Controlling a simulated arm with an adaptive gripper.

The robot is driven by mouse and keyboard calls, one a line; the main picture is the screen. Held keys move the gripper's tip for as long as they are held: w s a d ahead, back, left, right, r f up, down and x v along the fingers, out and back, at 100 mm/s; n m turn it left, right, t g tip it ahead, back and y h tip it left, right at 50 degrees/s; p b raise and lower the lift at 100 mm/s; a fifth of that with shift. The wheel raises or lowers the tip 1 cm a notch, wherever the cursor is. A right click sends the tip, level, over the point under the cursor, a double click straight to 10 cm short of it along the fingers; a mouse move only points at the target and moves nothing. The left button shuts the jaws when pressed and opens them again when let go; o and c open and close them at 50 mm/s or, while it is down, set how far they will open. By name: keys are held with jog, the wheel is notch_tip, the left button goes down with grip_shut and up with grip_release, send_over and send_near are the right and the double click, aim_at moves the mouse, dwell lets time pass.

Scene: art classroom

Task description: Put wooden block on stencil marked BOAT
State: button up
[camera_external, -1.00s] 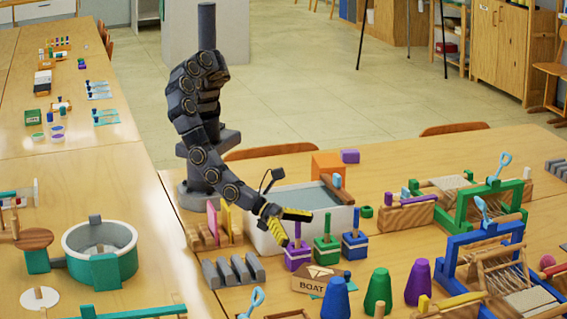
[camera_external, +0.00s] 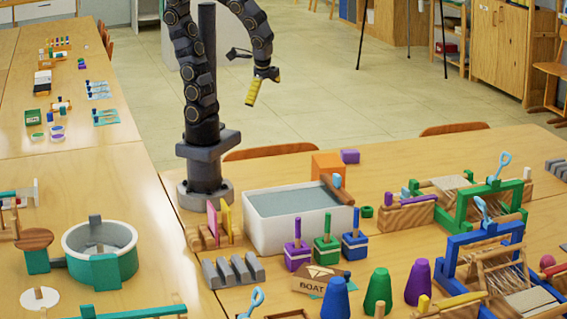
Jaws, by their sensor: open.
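The stencil marked BOAT (camera_external: 309,285) is a tan plate with a white boat picture, on the table at front centre. The blue cone stands in front of its right side. I cannot tell for sure which piece is the wooden block; an orange cube (camera_external: 328,165) and a small purple block (camera_external: 350,156) sit behind the white basin. My gripper (camera_external: 251,101), with yellow fingers, is raised high, well above and behind the stencil. It is open, and I see nothing held in it.
A white basin (camera_external: 258,230) stands beside my base. Stacking pegs (camera_external: 325,252) stand between it and the stencil. A blue cone (camera_external: 336,301), green cone (camera_external: 378,291) and purple cone (camera_external: 418,283) stand at the front. Looms (camera_external: 487,247) crowd the right. Grey ridged blocks (camera_external: 232,271) lie left.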

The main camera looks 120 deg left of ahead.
jog(key=s+d+n+h, duration=0.1)
jog(key=s+d+h, duration=0.2)
jog(key=s+d, duration=0.1)
jog(key=shift+s+d, duration=0.3)
jog(key=shift+d, duration=0.6)
